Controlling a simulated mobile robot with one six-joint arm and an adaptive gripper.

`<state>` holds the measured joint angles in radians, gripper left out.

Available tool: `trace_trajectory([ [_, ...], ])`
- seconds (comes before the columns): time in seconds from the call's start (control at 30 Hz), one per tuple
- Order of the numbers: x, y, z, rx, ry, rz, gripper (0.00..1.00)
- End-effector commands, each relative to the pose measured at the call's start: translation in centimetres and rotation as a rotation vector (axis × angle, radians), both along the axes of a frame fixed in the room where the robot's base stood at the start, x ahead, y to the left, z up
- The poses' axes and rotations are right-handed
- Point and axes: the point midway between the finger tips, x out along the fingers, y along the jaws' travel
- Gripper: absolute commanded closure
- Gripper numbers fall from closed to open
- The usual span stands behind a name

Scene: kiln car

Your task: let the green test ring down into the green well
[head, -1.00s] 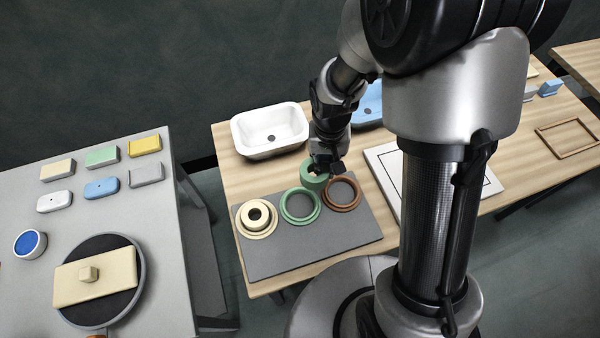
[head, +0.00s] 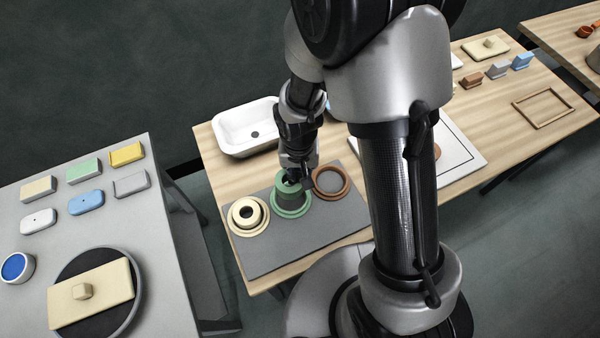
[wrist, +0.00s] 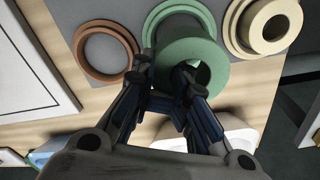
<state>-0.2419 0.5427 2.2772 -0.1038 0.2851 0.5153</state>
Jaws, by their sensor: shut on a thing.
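The green test ring (head: 290,188) is a thick, hollow green cylinder. My gripper (head: 294,178) is shut on its wall; in the wrist view one finger of my gripper (wrist: 163,72) is at the hole and the other is outside the ring (wrist: 205,50). The green well (head: 291,212) is a round green rim on the grey board. In the head view the ring covers most of the well. In the wrist view the ring looks nearer than the well (wrist: 152,22) and overlaps its edge. The gap between them cannot be judged exactly.
On the grey board (head: 275,250), a cream well (head: 262,222) holding a cream ring stands left, and an empty brown well (head: 345,190) right. A white basin (head: 228,135) is behind. A white panel (head: 462,160) lies to the right.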

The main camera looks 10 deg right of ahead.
Motion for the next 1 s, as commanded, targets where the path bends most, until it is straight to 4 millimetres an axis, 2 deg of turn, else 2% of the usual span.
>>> trace_trajectory([
  [0.67,0.0,0.0,-5.1,0.000,0.000,0.001,1.00],
  [1.0,0.0,0.0,-4.9,0.000,0.000,0.001,1.00],
])
